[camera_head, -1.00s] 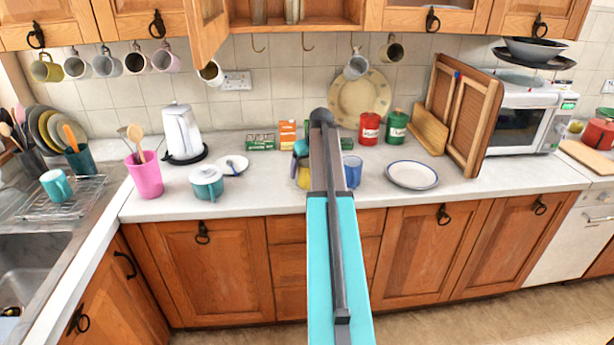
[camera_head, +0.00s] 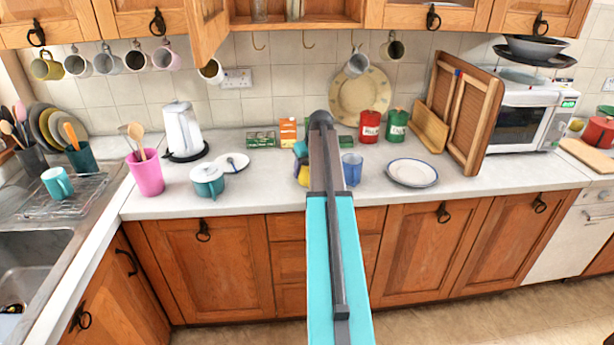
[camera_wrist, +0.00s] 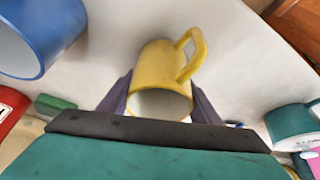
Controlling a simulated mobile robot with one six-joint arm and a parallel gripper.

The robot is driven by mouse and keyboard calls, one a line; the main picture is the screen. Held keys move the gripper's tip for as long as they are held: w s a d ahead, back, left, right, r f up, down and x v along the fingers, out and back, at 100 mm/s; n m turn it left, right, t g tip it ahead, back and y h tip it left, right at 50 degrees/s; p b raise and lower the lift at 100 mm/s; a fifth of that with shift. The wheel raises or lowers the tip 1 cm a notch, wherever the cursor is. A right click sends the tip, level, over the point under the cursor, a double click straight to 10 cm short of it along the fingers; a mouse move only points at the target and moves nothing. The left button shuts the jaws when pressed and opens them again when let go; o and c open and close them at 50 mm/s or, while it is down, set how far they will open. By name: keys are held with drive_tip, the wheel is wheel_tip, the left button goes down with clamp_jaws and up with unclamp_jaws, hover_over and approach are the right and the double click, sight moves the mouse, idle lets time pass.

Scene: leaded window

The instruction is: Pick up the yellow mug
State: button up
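The yellow mug (camera_wrist: 160,72) lies between the two fingers of my gripper (camera_wrist: 161,98) in the wrist view. Its open rim faces the camera and its handle points up and right. The fingers run close along both sides of the mug, and I see no clear gap, but whether they press on it is hidden. In the head view only a small part of the yellow mug (camera_head: 302,176) shows left of my arm, which covers the rest. My gripper (camera_head: 301,150) is also mostly hidden there. I cannot tell whether the mug touches the counter.
A blue cup (camera_head: 351,169) stands just right of my arm. A plate (camera_head: 412,173) lies farther right. A teal pot (camera_head: 207,182) and a pink utensil holder (camera_head: 146,178) stand to the left. Red (camera_head: 374,127) and green (camera_head: 396,125) canisters and small boxes (camera_head: 288,132) stand behind.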

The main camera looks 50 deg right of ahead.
drive_tip(key=c, duration=0.5)
wheel_tip(320, 180, up, 10)
drive_tip(key=shift+r+b, duration=0.1)
drive_tip(key=shift+b, duration=1.1)
